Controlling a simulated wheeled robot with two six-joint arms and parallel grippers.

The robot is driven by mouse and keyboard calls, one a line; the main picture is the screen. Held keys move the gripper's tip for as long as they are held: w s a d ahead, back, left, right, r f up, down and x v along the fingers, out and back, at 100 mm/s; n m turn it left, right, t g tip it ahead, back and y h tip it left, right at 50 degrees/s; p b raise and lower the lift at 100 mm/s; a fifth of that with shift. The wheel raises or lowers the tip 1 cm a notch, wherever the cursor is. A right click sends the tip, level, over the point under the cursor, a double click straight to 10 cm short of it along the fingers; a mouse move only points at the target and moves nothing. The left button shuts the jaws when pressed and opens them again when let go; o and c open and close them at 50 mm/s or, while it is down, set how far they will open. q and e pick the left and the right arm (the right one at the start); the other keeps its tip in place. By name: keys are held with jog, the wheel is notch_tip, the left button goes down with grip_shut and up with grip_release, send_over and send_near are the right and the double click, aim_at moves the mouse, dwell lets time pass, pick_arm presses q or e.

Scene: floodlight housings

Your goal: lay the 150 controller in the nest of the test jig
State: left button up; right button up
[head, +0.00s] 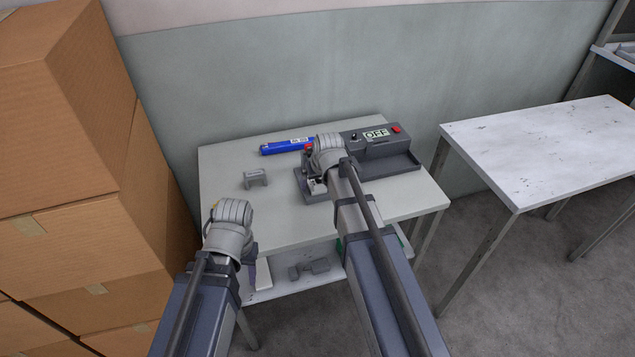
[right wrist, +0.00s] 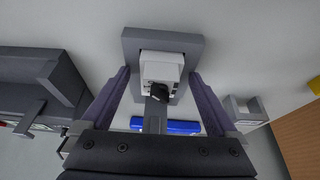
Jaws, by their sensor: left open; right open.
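The dark grey test jig (head: 372,141), with a display reading OFF and a red button, stands at the table's back right. Its trough-like nest (head: 402,166) looks empty where visible. A blue bar (head: 283,147) with a pale label lies left of it; it may be the 150 controller, but its print is unreadable. It also shows in the right wrist view (right wrist: 180,126). My right gripper (right wrist: 159,73) is open above a pale box (right wrist: 162,66) in a square grey holder (right wrist: 134,40); contact is unclear. My left gripper (head: 252,262) is open and low, before the table's front edge.
A small grey bracket (head: 255,178) stands on the table's left. A lower shelf (head: 290,284) carries a grey part (head: 309,269). Cardboard boxes (head: 80,130) crowd the left. Another table (head: 550,150) at right is bare.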

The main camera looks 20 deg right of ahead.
jog(key=p+v, duration=0.7)
jog(key=shift+r, duration=0.4)
jog(key=shift+s, duration=0.2)
jog(key=s+a+n+g, duration=0.1)
jog(key=s+a+g, duration=0.1)
jog(key=s+a, duration=0.4)
jog(key=s+a+f+n+g+h, duration=0.1)
jog(key=s+a, duration=0.6)
jog(key=s, duration=0.8)
jog(key=shift+a+f+n+g+h, duration=0.2)
jog(key=shift+f+n+g+h, duration=0.1)
jog(key=shift+n+g, duration=0.55)
jog(key=shift+c, duration=0.2)
